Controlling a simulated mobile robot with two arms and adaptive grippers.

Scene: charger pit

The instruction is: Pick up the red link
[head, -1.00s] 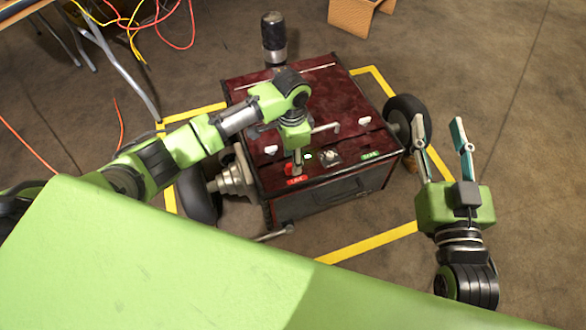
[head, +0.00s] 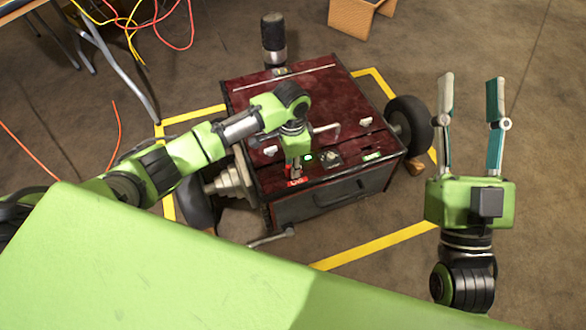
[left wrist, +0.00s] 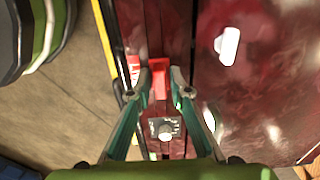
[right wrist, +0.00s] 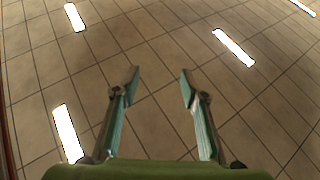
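The red link (head: 290,170) is a small red piece at the front edge of the dark red charger box, partly hidden by my left gripper in the head view. In the left wrist view the red link (left wrist: 159,70) shows between and just beyond the fingertips. My left gripper (head: 297,165) points down over it; a gap shows between its fingers (left wrist: 161,82), and I see no clear contact. My right gripper (head: 471,80) is raised to the right of the box, open and empty; its parted fingers (right wrist: 159,75) also show in the right wrist view.
The wheeled charger box (head: 340,95) stands inside a yellow floor outline (head: 375,245). A knob (left wrist: 164,130) and a green light (head: 308,157) are close to my left gripper. A black cylinder (head: 274,40) rises behind the box. The floor at right is clear.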

